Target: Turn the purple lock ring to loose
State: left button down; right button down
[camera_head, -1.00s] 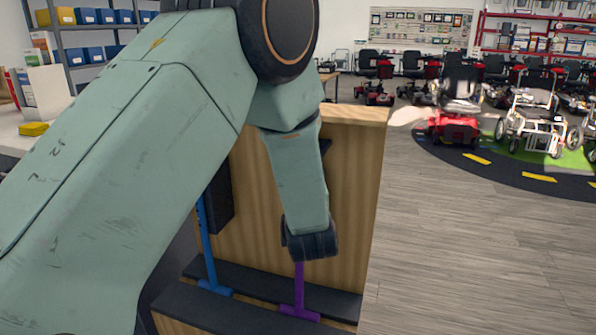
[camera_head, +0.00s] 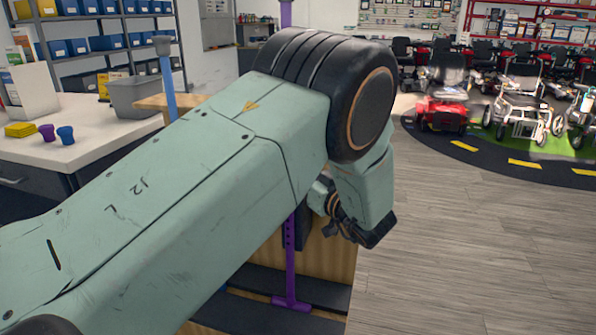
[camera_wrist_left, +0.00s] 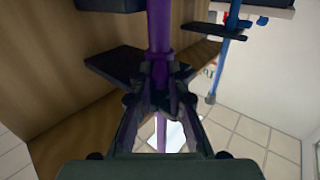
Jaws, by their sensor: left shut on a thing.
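A purple pole (camera_head: 291,262) stands upright on a dark shelf of the wooden stand, its middle hidden behind my left arm in the head view. My left gripper (camera_head: 322,200) is at the pole, partly covered by my own wrist. In the left wrist view my left gripper (camera_wrist_left: 160,92) is shut around the purple lock ring (camera_wrist_left: 161,56), whose upper edge shows just above the fingertips. The purple pole (camera_wrist_left: 159,25) runs through the grip. The fingers hide most of the ring, and its loose or tight marking cannot be seen. My right gripper is not in view.
A blue pole (camera_head: 168,85) stands left of the purple one. A white counter (camera_head: 100,135) at left holds a purple cap (camera_head: 46,132), a blue cap (camera_head: 66,135) and a grey bin (camera_head: 140,95). Scooters, including a red one (camera_head: 440,110), stand at back right. The right floor is clear.

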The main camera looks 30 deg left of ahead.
pick_arm(q)
jog(key=shift+w+r, duration=0.1)
jog(key=shift+r, duration=0.15)
jog(key=c, duration=1.7)
grip_release()
jog(key=o, duration=0.4)
jog(key=shift+a+f, duration=0.2)
jog(key=shift+d, duration=0.1)
